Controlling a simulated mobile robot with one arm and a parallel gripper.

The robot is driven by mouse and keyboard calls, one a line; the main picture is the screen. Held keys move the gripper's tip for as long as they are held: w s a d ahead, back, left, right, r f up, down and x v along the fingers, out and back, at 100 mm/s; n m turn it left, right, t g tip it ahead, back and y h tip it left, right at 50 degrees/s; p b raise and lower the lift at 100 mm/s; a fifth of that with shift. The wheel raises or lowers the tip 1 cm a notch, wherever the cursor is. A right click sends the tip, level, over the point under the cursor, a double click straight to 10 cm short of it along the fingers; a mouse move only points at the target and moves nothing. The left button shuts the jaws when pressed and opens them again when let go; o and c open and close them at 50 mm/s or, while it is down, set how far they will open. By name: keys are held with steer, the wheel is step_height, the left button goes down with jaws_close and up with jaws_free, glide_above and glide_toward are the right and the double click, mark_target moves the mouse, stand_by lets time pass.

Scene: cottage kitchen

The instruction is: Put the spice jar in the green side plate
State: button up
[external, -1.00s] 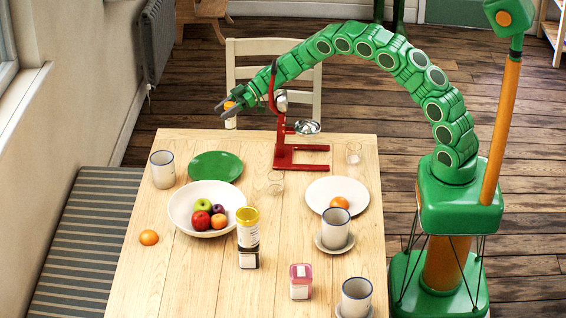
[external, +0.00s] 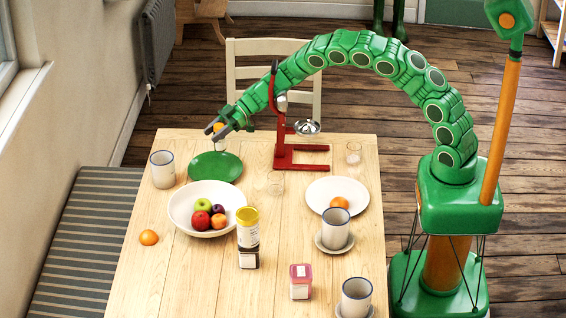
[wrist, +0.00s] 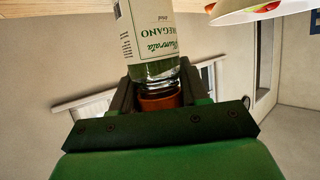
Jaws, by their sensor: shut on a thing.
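The spice jar (external: 221,143) is a small clear jar with an orange cap, and my gripper (external: 218,130) is shut on it near the cap. In the wrist view the jar's oregano label (wrist: 150,30) shows upside down, with the orange-brown cap (wrist: 160,101) between the fingers (wrist: 158,90). The green side plate (external: 215,168) lies empty at the far left of the table. In the external view the jar hangs just above or behind the plate's far rim. The fingers hide part of it, and I cannot tell its exact height.
A red stand (external: 284,153) with a metal dish is close to the right of the plate. A white fruit bowl (external: 181,215) is in front of it, and a mug (external: 162,169) is to its left. A yellow-lidded container (external: 247,232) stands nearer the front.

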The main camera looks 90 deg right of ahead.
mark_target(216, 147)
steer(key=shift+f, duration=3.05)
steer(key=shift+f, duration=0.15)
steer(key=o, duration=1.1)
steer(key=shift+o, duration=0.2)
steer(key=shift+s+d+r, duration=0.1)
steer(key=shift+s+r, duration=0.05)
steer(key=shift+r, duration=0.05)
steer(key=v, duration=1.1)
steer(key=shift+s+d+r, duration=0.2)
steer(key=shift+s, duration=0.1)
steer(key=shift+w, duration=0.1)
